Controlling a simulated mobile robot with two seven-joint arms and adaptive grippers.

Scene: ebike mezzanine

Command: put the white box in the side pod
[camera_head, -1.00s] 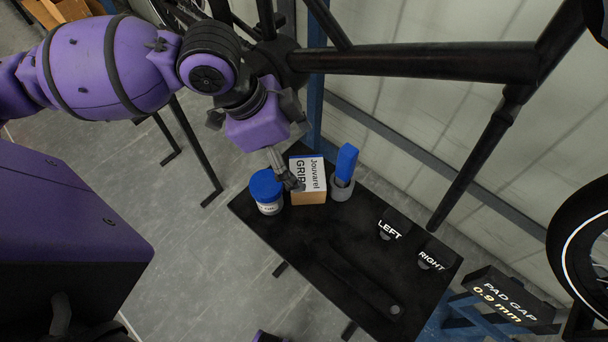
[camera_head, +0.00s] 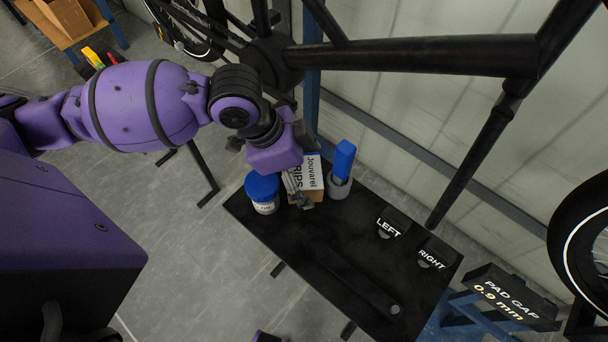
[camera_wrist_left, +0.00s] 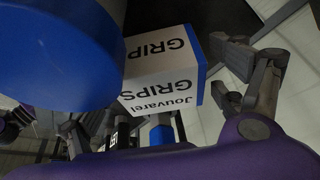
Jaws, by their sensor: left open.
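The white box (camera_head: 313,172), printed "Jouvarel GRIPS", stands on the black table between a blue-lidded jar and a grey cup. In the left wrist view the white box (camera_wrist_left: 165,75) shows white lettered faces and a blue side. One finger is beside its right side there; the other finger is low at the left, partly hidden. I see no grip on the box. I cannot tell which thing is the side pod. My right gripper is not in view.
The blue-lidded jar (camera_head: 263,190) stands close left of the gripper. The grey cup (camera_head: 339,187) holds a blue block (camera_head: 344,158) close right of the box. Label stands LEFT (camera_head: 389,228) and RIGHT (camera_head: 432,259) are farther right. A black bike frame (camera_head: 415,57) spans above the table.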

